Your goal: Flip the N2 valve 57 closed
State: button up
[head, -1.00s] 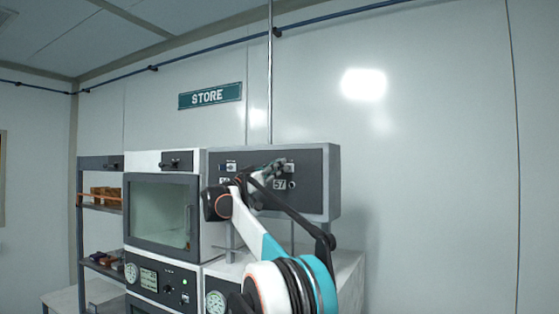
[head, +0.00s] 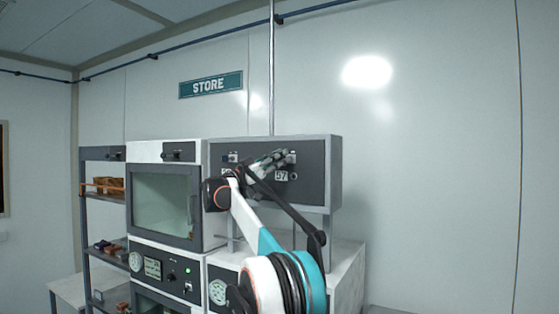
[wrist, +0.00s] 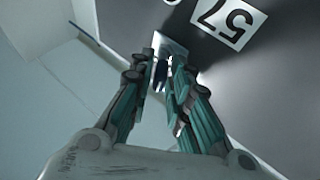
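The valve labelled 57 is on the dark face of a grey box. Its number plate (head: 281,176) shows in the head view, and the same label (wrist: 228,22) is at the top right of the wrist view. My gripper (head: 284,157) is at the panel, just above the label, and hides much of the valve. In the wrist view my gripper (wrist: 160,65) has its two fingers apart, one on each side of a small dark lever (wrist: 160,76) in front of a silver plate (wrist: 168,47). I cannot tell whether either finger touches the lever.
A second small valve (head: 232,158) is on the left of the panel, partly behind my arm. An oven with a glass door (head: 160,205) stands left of the box, and a shelf rack (head: 103,220) beyond it. The wall right of the box is bare.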

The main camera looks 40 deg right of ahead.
jog(key=v, duration=1.2)
dwell(0.3)
jog(key=shift+w+a, duration=0.1)
